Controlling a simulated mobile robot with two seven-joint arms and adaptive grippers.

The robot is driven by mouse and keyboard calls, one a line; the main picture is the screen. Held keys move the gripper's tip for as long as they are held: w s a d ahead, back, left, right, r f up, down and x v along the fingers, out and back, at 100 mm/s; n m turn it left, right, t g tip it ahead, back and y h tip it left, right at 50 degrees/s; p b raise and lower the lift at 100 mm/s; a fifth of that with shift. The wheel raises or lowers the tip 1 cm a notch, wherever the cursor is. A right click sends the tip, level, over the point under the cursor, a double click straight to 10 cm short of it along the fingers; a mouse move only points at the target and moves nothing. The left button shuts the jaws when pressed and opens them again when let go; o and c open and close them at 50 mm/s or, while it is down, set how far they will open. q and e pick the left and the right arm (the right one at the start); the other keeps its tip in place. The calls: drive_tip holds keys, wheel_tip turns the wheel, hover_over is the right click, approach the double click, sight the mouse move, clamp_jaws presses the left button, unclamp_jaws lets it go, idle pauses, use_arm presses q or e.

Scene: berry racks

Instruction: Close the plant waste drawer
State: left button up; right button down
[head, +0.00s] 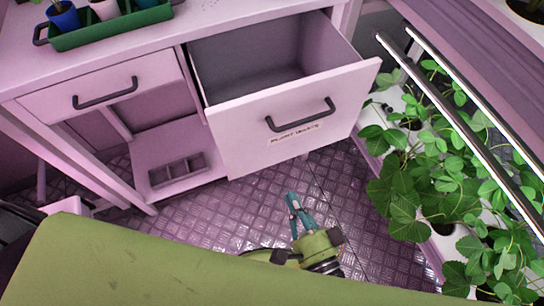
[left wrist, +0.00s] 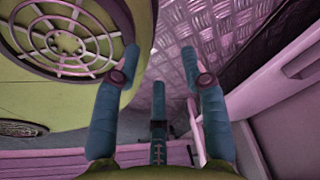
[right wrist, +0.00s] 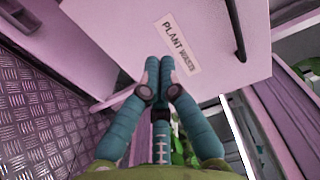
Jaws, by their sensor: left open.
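The plant waste drawer (head: 245,125) is pulled well out of the pink bench, and the part of its inside in view looks empty. Its front carries a dark bar handle (head: 300,114) and a "PLANT WASTE" label (head: 296,134). The label also shows in the right wrist view (right wrist: 181,47). My right gripper (head: 293,203) is in front of and below the drawer front, apart from it in the head view. Its fingertips (right wrist: 160,62) are together with nothing between them. My left gripper (left wrist: 160,58) is open and empty; it is out of the head view.
A closed drawer (head: 104,92) sits at the left, above a shelf holding a grey divided tray (head: 177,170). A green planter tray (head: 115,27) stands on the bench top. Strawberry plants (head: 410,185) and metal rails (head: 460,115) line the right side. The floor before the drawer is clear.

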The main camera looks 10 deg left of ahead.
sight(266, 144)
drive_tip(key=x, duration=1.3)
drive_tip(key=shift+w+a, duration=0.1)
use_arm(q)
drive_tip(key=shift+s, duration=0.55)
